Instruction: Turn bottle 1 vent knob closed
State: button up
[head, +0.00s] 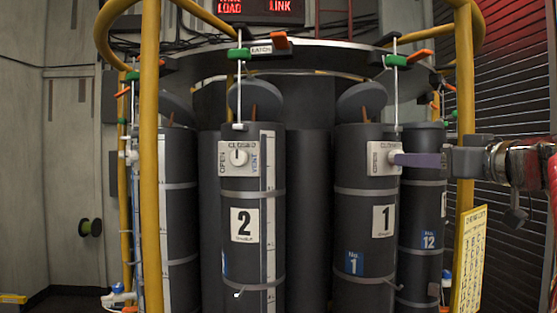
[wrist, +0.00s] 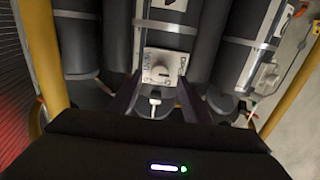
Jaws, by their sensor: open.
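Bottle 1 (head: 365,225) is a dark grey cylinder with a white "1" label and a blue "No. 1" sticker. Its white vent knob plate (head: 379,158) is near the top and carries lettering. The plate also shows in the wrist view (wrist: 169,57), upside down, with the small white vent knob (wrist: 161,73) on it. My gripper (head: 398,158) comes in from the right, its purple-grey finger at the plate's right edge. In the wrist view my gripper (wrist: 158,80) is open, with one finger on each side of the knob. I cannot tell whether either finger touches it.
Bottle 2 (head: 241,265), with its own knob plate, stands to the left. Bottle 12 (head: 426,262) stands close to the right, behind my arm. Yellow posts (head: 150,170) and another yellow post (head: 464,130) frame the rack. Rods with green and orange clips (head: 396,61) hang above.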

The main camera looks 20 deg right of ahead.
jog(key=shift+w+d, duration=0.1)
jog(key=shift+w, duration=2.55)
jog(key=shift+c, duration=0.3)
